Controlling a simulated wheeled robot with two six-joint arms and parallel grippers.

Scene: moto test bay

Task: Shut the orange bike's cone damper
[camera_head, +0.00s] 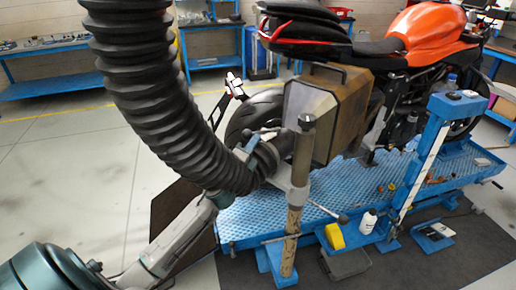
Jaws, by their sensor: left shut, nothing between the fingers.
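The orange bike (430,35) stands on a blue lift table at the right. A thick black ribbed hose (150,85) hangs from the top and curves down to a dark cone fitting (265,158) behind the bike, beside a metal post (302,160). A small lever-like part (262,134) shows at the top of the fitting; I cannot tell whether the damper is open or shut. My left gripper (224,197) is at the end of the arm from the lower left, just below the hose's lower bend. It is shut and empty; its tips are partly hidden. My right gripper is out of view.
The blue lift table (345,195) carries small loose parts. A yellow block (334,236), a white bottle (368,222) and a rod with a knob (325,210) are near its front edge. A blue upright (430,150) stands at right. Open floor (70,180) lies left.

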